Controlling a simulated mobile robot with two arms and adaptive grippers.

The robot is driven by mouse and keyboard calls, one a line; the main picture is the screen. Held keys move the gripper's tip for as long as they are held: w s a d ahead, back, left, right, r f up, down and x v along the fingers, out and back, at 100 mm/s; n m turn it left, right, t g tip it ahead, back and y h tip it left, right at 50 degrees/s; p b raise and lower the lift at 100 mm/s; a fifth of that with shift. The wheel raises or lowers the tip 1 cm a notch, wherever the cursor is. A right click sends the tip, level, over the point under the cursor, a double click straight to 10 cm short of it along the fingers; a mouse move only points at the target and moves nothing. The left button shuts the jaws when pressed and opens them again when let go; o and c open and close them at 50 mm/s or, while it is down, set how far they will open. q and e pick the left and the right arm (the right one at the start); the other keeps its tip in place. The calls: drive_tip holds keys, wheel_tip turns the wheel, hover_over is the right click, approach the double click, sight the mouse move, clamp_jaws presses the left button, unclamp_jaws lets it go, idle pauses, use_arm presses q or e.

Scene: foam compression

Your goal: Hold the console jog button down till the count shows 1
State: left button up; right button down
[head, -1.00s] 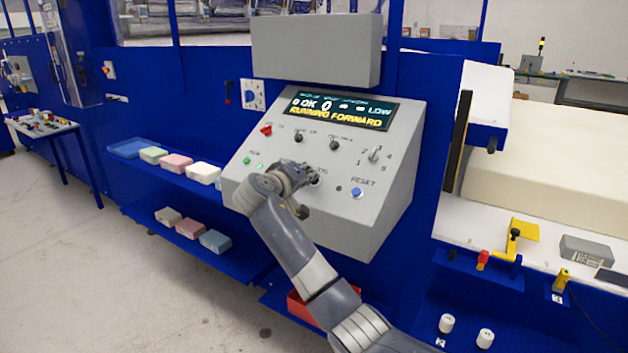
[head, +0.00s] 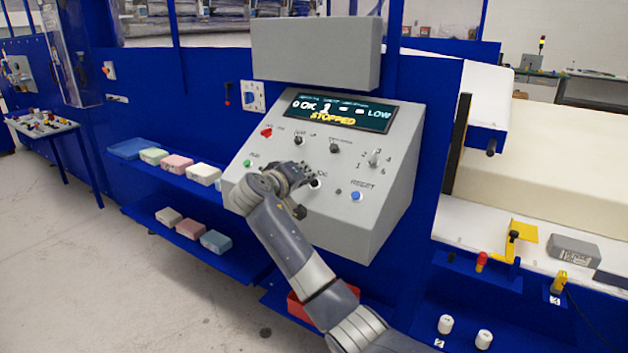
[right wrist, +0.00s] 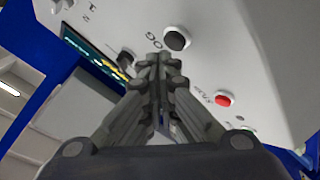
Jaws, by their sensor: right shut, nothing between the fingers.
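The grey console (head: 335,225) stands in the middle of the head view. Its display (head: 340,112) reads OK, 1, LOW and "STOPPED". The dark jog button (head: 316,183) shows just beside my right gripper (head: 308,174), and its label is partly covered. In the right wrist view the round black jog button (right wrist: 177,38) lies just beyond the closed fingertips (right wrist: 163,57), which look slightly apart from it. My right gripper is shut and empty. My left gripper is not in view.
A blue reset button (head: 356,196), a rotary selector (head: 375,158) and a green button (head: 247,163) are on the same panel. A red button (right wrist: 223,99) is near the fingers. Foam blocks (head: 203,173) lie on the blue shelf at left.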

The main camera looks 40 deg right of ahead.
drive_tip(key=shift+r, duration=0.15)
drive_tip(key=r+p, duration=0.1)
drive_tip(key=a+r+p, duration=0.1)
drive_tip(key=s+a+r+p, duration=0.1)
drive_tip(key=r, duration=0.1)
drive_tip(key=shift+a+p, duration=0.2)
drive_tip(key=shift+p, duration=0.15)
idle(0.5)
